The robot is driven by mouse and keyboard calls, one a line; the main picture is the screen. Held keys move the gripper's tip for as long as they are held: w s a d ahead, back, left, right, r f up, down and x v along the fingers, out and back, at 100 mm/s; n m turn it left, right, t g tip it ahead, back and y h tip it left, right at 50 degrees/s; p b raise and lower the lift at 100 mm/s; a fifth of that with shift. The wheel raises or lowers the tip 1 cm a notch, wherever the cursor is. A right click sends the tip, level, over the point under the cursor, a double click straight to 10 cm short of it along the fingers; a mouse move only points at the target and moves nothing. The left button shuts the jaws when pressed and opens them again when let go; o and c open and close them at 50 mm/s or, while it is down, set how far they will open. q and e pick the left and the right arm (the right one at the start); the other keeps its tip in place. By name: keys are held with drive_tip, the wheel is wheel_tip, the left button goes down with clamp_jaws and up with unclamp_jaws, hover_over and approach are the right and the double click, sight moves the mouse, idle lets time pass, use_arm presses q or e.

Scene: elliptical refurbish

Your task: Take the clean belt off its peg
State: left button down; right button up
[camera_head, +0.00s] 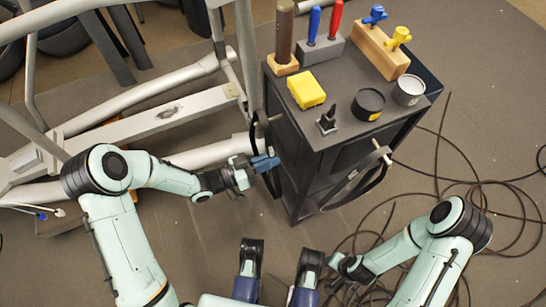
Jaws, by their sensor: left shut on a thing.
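A black belt (277,182) hangs from a peg (270,120) on the left side of the dark cabinet. My left gripper (264,163), with blue fingertips, is shut on this belt just below the peg. A second black belt (376,181) hangs from a peg (382,153) on the cabinet's front right side. Which belt is the clean one is too small to tell by surface. My right arm is at the lower right, apart from the cabinet; its gripper end (338,262) is small and its fingers are not clear.
A metal frame (150,118) stands at left. Black cables (480,183) lie coiled on the floor at right.

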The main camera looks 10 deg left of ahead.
use_arm(q)
drive_tip(key=p+v, duration=0.3)
drive_tip(key=v, duration=1)
idle(0.8)
drive_tip(key=shift+s+a, duration=0.1)
drive_tip(key=shift+s, duration=0.05)
